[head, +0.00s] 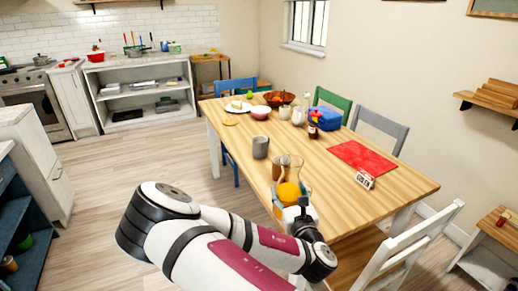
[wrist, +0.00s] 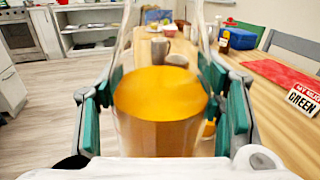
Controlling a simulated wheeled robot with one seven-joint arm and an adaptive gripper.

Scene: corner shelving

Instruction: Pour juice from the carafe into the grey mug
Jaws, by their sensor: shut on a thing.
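The clear glass carafe (head: 289,194) holds orange juice and is at the near left edge of the table. My gripper (wrist: 160,88) is shut around it, with a teal-padded finger on each side. The carafe (wrist: 160,125) looks about upright in the wrist view, its juice surface whole. The grey mug (head: 260,147) stands upright on the table beyond the carafe, apart from it. It also shows in the wrist view (wrist: 160,48) through the carafe's clear upper part. The inside of the mug is not clear to see.
A brownish mug (wrist: 178,60) stands close behind the carafe, partly hidden by it. A dark bottle (head: 313,130), blue box (head: 325,118) and bowls are farther back. A white chair (head: 425,235) stands nearby.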

